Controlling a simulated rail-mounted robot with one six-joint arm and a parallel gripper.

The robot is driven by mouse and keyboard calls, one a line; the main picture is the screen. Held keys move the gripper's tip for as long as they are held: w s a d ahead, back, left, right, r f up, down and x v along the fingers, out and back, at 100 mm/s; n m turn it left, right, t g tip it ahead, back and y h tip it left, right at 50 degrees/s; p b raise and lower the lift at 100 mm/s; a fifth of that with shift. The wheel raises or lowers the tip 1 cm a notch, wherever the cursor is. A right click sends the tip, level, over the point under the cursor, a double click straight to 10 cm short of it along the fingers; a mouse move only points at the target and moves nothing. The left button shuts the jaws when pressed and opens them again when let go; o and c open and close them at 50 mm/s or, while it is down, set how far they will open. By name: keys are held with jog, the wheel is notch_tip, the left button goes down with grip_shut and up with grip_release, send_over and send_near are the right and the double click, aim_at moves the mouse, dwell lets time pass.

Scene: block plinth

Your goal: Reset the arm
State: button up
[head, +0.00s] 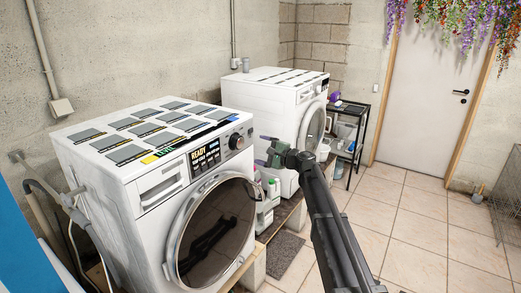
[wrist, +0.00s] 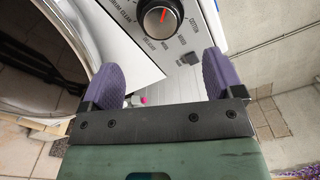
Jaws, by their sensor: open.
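My gripper (wrist: 160,85) is open and empty in the wrist view, its two purple fingers spread apart with nothing between them. In the head view my gripper (head: 262,150) hangs at the end of my dark arm, in front of the gap between two white washing machines. The near washing machine (head: 95,165) has a round glass door and a lit panel. Its control dial (wrist: 160,18) and part of its door ring show beyond the fingers in the wrist view. I cannot tell the exact distance between the fingers and the machine.
The far washing machine (head: 262,98) stands on the same block plinth (head: 285,215). Bottles (head: 268,195) stand between the machines. A black shelf (head: 350,135) holds small items near the white door (head: 425,100). The tiled floor (head: 410,215) at the right is mostly clear.

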jog(key=s+f+n+g+h, duration=0.3)
jog(key=s+f+n+g, duration=0.3)
jog(key=s, duration=0.4)
jog(key=s+d+f+n+g+h, duration=0.1)
jog(key=s+d+f+h, duration=0.2)
jog(key=s+d, duration=0.3)
jog(key=s+d+f+n+g+h, duration=0.1)
jog(key=s+d+f+h, duration=0.3)
jog(key=s, duration=1.2)
jog(key=s+d+f+n+g+h, duration=0.1)
jog(key=s+d+f+n+h, duration=0.2)
jog(key=s+d, duration=0.5)
jog(key=s+f+h, duration=0.1)
jog(key=s+h, duration=0.1)
jog(key=s, duration=0.1)
jog(key=shift+d+g, duration=0.3)
jog(key=shift+s+f, duration=0.1)
